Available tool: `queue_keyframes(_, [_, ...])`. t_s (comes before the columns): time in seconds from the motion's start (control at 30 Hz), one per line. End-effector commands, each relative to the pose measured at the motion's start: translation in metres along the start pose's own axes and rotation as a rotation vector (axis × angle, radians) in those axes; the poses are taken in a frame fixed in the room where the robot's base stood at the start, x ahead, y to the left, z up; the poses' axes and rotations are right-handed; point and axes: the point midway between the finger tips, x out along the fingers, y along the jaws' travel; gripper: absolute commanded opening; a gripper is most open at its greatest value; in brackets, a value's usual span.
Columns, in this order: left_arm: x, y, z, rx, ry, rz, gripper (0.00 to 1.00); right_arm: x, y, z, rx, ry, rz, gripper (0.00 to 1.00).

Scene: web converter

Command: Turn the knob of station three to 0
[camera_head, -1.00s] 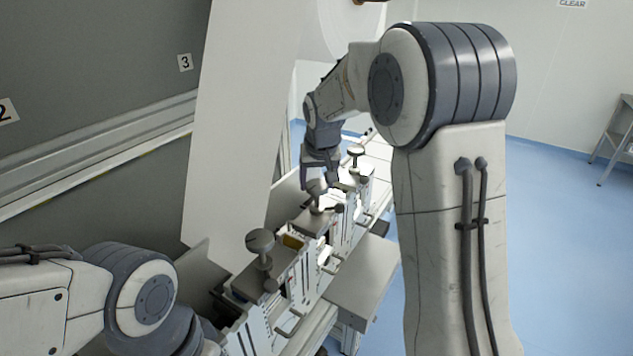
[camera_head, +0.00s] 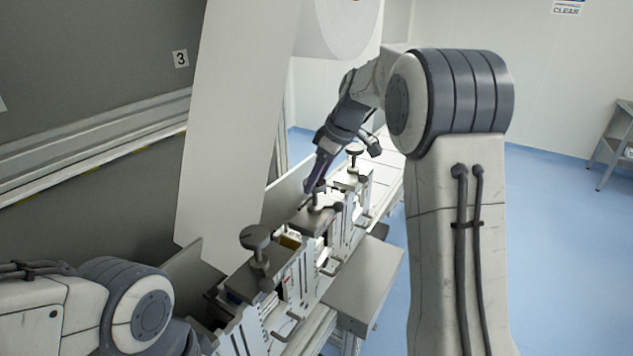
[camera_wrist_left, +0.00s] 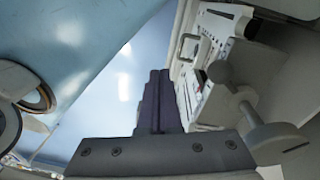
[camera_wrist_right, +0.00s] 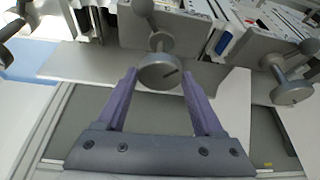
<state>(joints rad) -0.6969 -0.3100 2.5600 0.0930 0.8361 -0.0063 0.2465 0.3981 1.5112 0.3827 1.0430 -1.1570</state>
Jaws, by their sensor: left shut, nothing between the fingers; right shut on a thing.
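Three grey round knobs on stems stand in a row on the machine's stations: a near one (camera_head: 257,237), a middle one (camera_head: 317,187) and a far one (camera_head: 355,150). My right gripper (camera_head: 313,187) is at the middle knob. In the right wrist view its two purple fingers (camera_wrist_right: 159,72) are on either side of that knob (camera_wrist_right: 160,73) and shut on its rim. A small slot mark shows on the knob's face. My left gripper (camera_wrist_left: 158,73) is shut and empty, beside another knob (camera_wrist_left: 277,136) without touching it. No scale figures can be read.
A wall plate marked 3 (camera_head: 181,59) hangs at the upper left. A white web (camera_head: 235,120) hangs behind the stations. A grey plate (camera_head: 362,280) juts out in front of them. Neighbouring knobs stand close to the right gripper. Blue floor at the right is open.

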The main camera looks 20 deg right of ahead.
Motion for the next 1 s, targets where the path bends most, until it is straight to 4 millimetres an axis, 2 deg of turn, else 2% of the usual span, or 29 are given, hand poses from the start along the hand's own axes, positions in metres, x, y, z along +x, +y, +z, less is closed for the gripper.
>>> queue_keyframes(0.23, [0.000,0.000,0.000,0.000,0.000,0.000,0.00,0.000,0.003,0.000,-0.215,-0.001,-0.088,0.13])
queue_keyframes(0.6, [-0.010,0.001,-0.001,0.001,0.000,0.000,0.00,-0.001,0.005,-0.001,-0.495,-0.003,-0.204,0.13])
queue_keyframes(1.0, [-0.017,0.001,-0.001,0.003,0.000,0.000,0.00,0.000,0.005,-0.001,-0.645,-0.003,-0.266,0.13])
